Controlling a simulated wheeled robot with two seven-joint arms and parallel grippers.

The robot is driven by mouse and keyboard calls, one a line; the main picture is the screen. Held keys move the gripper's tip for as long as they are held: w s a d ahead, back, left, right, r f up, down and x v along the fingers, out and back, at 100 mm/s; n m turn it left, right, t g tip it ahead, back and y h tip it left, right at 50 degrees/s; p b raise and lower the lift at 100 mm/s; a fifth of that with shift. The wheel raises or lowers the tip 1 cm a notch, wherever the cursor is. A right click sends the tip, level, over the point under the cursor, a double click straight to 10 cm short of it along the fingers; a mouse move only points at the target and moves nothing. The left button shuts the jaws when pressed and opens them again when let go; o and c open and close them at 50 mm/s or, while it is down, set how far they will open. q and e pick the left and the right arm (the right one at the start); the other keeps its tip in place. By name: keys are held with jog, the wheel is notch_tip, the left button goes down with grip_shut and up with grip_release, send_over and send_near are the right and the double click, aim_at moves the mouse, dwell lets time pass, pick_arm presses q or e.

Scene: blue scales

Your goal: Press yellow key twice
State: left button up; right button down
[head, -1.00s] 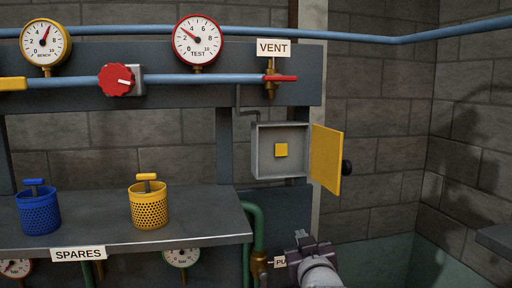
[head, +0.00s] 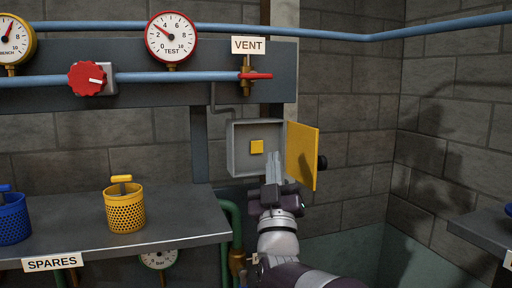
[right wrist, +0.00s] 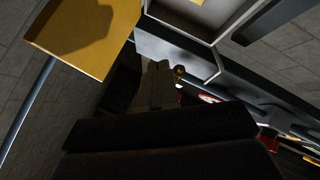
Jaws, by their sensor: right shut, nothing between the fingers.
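My right gripper (head: 273,156) is shut and empty, with fingers pointing up. Its fingertips overlap the lower right part of the box in the head view, just right of and below the key. I cannot tell whether it touches anything. My left gripper is not in view.
A grey shelf (head: 75,240) at the left holds a yellow basket (head: 125,211) and a blue basket (head: 12,220). A blue pipe (head: 160,79) with a red knob (head: 87,78) and a red vent lever (head: 258,76) runs above. Another shelf edge (head: 482,227) is at the right.

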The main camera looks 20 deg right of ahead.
aim_at(257, 147)
jog(key=shift+w+d+p, duration=0.2)
jog(key=shift+w+p, duration=0.75)
jog(key=shift+w, duration=1.15)
jog(key=shift+w+d+p, duration=0.15)
jog(key=shift+w+p, duration=0.75)
jog(key=shift+w, duration=1.2)
jog(key=shift+w+f+b, duration=0.1)
jog(key=shift+w+b, duration=0.1)
jog(key=shift+b, duration=0.2)
jog(key=shift+w, duration=0.25)
